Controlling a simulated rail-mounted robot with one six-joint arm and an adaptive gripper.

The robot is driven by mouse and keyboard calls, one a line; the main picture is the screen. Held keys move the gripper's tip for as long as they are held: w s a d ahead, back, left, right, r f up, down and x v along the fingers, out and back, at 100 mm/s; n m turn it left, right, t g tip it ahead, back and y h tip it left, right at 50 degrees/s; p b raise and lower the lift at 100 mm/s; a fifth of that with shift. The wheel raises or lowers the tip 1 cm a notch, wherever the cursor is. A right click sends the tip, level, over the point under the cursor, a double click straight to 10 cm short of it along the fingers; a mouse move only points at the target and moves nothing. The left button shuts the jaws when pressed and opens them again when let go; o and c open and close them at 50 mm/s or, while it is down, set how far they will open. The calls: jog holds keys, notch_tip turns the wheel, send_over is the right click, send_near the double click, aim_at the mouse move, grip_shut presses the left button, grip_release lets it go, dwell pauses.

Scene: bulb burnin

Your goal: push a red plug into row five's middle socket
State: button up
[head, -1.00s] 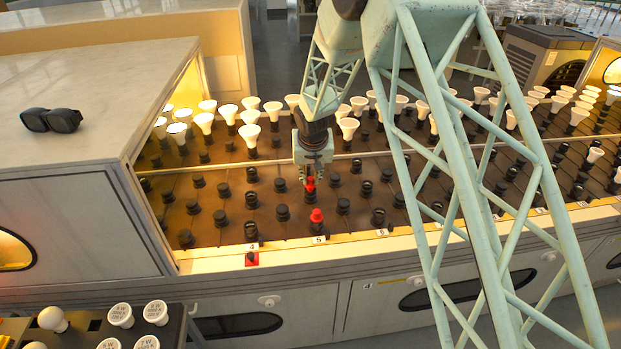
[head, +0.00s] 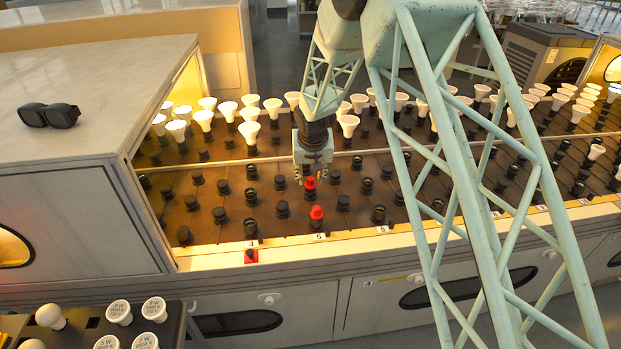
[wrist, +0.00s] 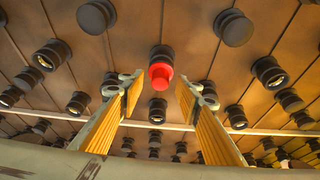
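Two red plugs show in the row labelled 5 in the head view. One red plug (head: 310,183) sits in the middle socket, right at my gripper (head: 310,177). The other red plug (head: 316,212) sits in the front socket, closest to the label. In the wrist view one red plug (wrist: 160,75) stands upright on a black socket (wrist: 162,54). My gripper (wrist: 160,88) is open there, with its two yellow-padded fingers spread on either side of that plug, not touching it. How deep the plug is seated cannot be told.
Empty black sockets surround the row on the brown board, and white bulbs stand in the back rows. A bulb tray (head: 185,325) is at front left. Dark goggles (head: 49,115) lie on the cabinet.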

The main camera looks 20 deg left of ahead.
jog(key=shift+r, duration=0.1)
dwell(0.3)
jog(key=v, duration=1.1)
jog(key=shift+r, duration=0.35)
jog(key=shift+s+d+r, duration=0.1)
jog(key=shift+d, duration=0.1)
dwell(0.6)
